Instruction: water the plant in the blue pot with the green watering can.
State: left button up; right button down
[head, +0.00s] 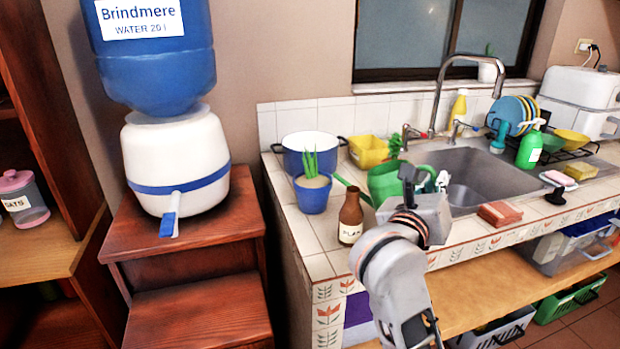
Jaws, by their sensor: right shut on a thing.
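The blue pot (312,199) with spiky green leaves (309,164) stands on the tiled counter near its left front corner. The green watering can (383,181) is just right of the pot, its thin spout (350,188) pointing left towards it. The spout tip is close to the pot's right side; I cannot tell whether it is over the rim. My right gripper (416,184) is shut on the can at its right side and hides part of it. I cannot see any water flowing. My left gripper is not in view.
A brown bottle (350,218) stands in front of the spout. A blue two-handled pot (311,150) and a yellow container (368,150) are behind. The sink (478,170) and a red sponge (499,214) are to the right. A water dispenser (175,160) stands on wooden steps at left.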

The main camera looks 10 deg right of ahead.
jog(key=shift+a+r+p, duration=0.1)
jog(key=shift+r+p, duration=0.2)
jog(key=shift+r, duration=0.35)
jog(key=shift+w+a+r, duration=0.1)
jog(key=shift+w+r, duration=0.05)
jog(key=shift+r, duration=0.15)
jog(key=shift+w+r+p, duration=0.1)
jog(key=shift+r+p, duration=0.05)
jog(key=shift+p, duration=0.2)
jog(key=shift+a+n, duration=0.1)
jog(key=shift+n, duration=0.2)
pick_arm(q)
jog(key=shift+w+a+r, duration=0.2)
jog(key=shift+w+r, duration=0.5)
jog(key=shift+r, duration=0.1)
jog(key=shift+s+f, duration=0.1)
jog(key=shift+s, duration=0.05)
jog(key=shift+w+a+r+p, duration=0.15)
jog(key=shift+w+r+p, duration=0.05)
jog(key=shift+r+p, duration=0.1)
pick_arm(e)
jog(key=shift+w+a+r, duration=0.1)
jog(key=shift+w+r, duration=0.05)
jog(key=shift+r, duration=0.1)
